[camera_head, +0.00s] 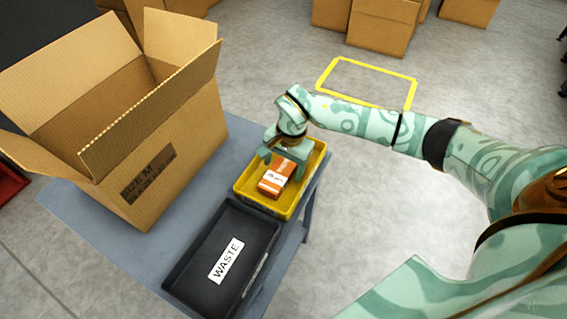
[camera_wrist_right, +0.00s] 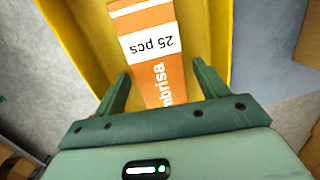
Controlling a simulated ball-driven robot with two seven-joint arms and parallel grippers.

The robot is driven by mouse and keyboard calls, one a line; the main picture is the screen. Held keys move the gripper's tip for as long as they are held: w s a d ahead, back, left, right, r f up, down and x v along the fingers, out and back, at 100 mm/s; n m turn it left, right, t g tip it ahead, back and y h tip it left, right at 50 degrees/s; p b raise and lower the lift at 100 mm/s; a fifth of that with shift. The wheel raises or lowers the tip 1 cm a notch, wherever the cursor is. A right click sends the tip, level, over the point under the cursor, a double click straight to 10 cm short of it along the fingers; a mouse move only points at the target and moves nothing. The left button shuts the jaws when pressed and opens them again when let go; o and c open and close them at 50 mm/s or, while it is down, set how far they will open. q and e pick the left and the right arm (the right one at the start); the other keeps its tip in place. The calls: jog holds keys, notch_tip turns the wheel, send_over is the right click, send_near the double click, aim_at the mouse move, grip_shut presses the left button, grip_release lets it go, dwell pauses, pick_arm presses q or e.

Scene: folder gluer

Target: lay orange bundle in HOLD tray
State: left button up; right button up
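The orange bundle (camera_head: 277,177), with a white band, lies in the yellow tray (camera_head: 288,211) on the table. No HOLD lettering shows on the yellow tray, whose wall also appears in the wrist view (camera_wrist_right: 75,40). My right gripper (camera_head: 283,158) is over the tray at the bundle's far end. In the wrist view its fingers (camera_wrist_right: 162,72) are apart, one on each side of the bundle, with a gap visible at the left finger. My left gripper is out of view.
A black tray labelled WASTE (camera_head: 196,262) stands just in front of the yellow tray. A large open carton (camera_head: 185,140) marked SIZE M stands on the blue-grey table (camera_head: 110,240) to the left. A yellow floor outline (camera_head: 366,66) and more cartons (camera_head: 382,25) lie beyond.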

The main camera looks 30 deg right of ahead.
aim_at(290, 166)
pick_arm(q)
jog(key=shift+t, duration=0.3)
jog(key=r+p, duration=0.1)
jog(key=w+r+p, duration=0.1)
jog(key=p, duration=0.1)
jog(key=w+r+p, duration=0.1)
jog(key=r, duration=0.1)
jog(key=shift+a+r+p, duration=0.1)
jog(key=shift+p, duration=0.3)
pick_arm(e)
notch_tip(290, 166, up, 12)
jog(key=d, duration=0.1)
jog(key=shift+s+d, duration=0.3)
